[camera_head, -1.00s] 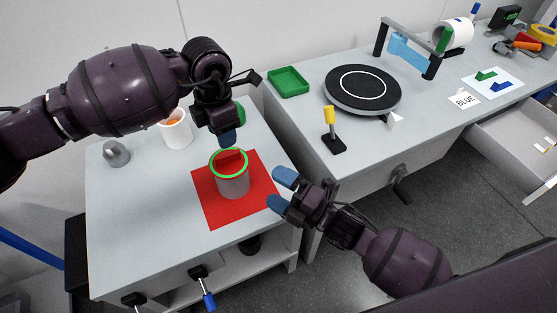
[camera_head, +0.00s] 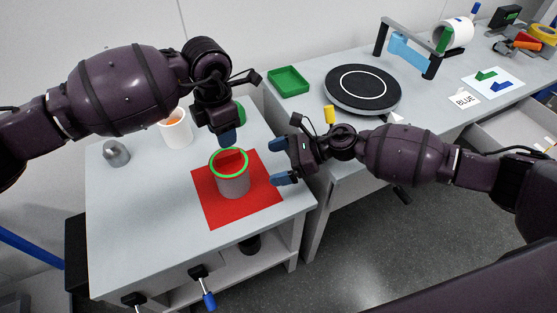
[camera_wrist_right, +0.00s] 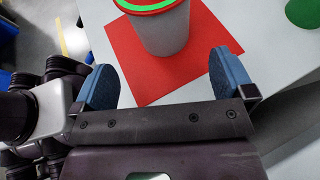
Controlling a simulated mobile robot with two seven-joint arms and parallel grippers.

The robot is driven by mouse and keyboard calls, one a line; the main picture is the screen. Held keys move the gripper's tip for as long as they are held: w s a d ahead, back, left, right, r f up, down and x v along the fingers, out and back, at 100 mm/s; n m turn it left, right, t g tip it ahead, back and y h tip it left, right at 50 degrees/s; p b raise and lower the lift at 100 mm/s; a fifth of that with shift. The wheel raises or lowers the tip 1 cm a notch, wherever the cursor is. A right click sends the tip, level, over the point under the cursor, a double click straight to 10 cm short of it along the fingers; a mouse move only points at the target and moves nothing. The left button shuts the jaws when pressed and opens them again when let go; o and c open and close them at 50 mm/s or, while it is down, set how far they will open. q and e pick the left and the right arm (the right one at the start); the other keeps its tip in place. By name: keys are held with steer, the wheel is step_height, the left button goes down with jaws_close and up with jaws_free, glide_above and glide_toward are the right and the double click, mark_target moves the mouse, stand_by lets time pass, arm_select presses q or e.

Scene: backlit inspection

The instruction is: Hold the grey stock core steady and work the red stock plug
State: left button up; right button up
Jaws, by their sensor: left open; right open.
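The grey stock core (camera_head: 233,185) stands upright on a red mat (camera_head: 205,201), with a green ring around its top. The red stock plug (camera_head: 230,158) shows inside the ring; how deep it sits I cannot tell. My left gripper (camera_head: 228,139) is open, pointing down just behind the core's top; its fingers overlap in this view. My right gripper (camera_head: 281,162) is open and empty, to the right of the core, fingers toward it. In the right wrist view the core (camera_wrist_right: 163,38) stands beyond the two open fingers (camera_wrist_right: 167,82), apart from them.
A white cup (camera_head: 175,130) and a grey knobbed piece (camera_head: 116,154) stand at the back left. A green round thing (camera_head: 241,114) is partly hidden behind my left gripper. On the right bench are a green tray (camera_head: 289,82) and a black turntable (camera_head: 362,91). The table's front left is clear.

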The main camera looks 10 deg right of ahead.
mark_target(248, 171)
steer(key=x, duration=1)
steer(key=shift+w+a+f, duration=0.1)
steer(key=shift+a+f, duration=0.1)
steer(key=shift+a, duration=0.1)
steer(key=shift+c, duration=0.2)
steer(key=c, duration=0.6)
steer(key=shift+f, duration=0.1)
